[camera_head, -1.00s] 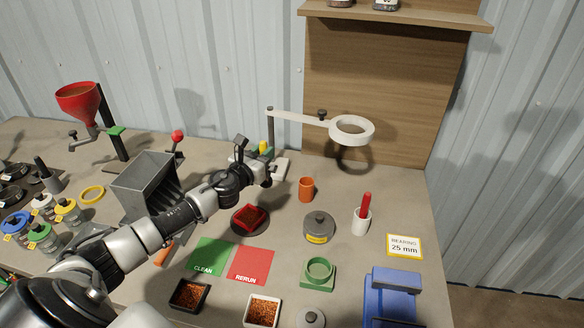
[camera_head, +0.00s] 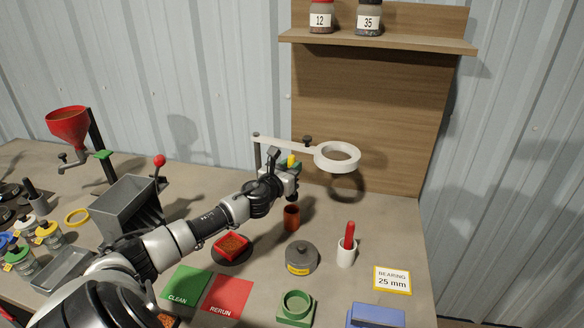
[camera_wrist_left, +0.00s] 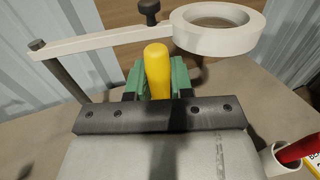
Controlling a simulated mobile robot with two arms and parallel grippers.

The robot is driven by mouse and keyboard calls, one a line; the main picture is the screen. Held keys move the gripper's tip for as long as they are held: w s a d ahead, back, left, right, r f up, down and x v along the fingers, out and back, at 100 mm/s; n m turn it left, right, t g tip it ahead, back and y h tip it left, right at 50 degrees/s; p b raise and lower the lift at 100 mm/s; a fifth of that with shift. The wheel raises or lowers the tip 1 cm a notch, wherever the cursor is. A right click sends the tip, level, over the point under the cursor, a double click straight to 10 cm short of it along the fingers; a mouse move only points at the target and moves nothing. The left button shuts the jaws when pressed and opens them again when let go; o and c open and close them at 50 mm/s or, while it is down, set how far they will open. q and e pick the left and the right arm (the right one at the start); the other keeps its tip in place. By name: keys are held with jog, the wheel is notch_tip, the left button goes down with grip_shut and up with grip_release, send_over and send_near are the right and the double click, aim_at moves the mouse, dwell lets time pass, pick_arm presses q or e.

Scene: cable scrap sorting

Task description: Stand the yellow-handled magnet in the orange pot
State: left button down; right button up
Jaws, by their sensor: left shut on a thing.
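My left gripper (camera_head: 291,167) is shut on the yellow-handled magnet (camera_head: 291,159), whose yellow top sticks up between the jaws. The left wrist view also shows the yellow handle (camera_wrist_left: 157,70) upright between the green-padded fingers (camera_wrist_left: 158,82). The orange pot (camera_head: 291,219) stands on the bench directly below the gripper. A dark lower part shows between gripper and pot mouth; I cannot tell whether its end is inside the pot. My right gripper is not in view.
A white ring on an arm (camera_head: 337,156) reaches out close behind and right of the gripper. A white pot (camera_head: 346,254) with a red-handled tool, a grey lidded weight (camera_head: 301,258) and a red tray (camera_head: 231,246) stand around the orange pot.

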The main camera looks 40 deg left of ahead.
pick_arm(q)
jog(key=shift+f+b, duration=1.25)
jog(key=shift+f, duration=0.3)
notch_tip(320, 180, down, 6)
jog(key=b, duration=0.5)
jog(key=shift+f+b, duration=0.1)
jog(key=shift+b, duration=0.3)
jog(key=c, duration=0.9)
grip_release()
jog(key=shift+s+d+f, duration=0.1)
jog(key=shift+s, duration=0.45)
jog(key=s+d+b, duration=0.1)
jog(key=s+d, duration=0.1)
jog(key=s, duration=0.7)
jog(key=shift+s, duration=0.3)
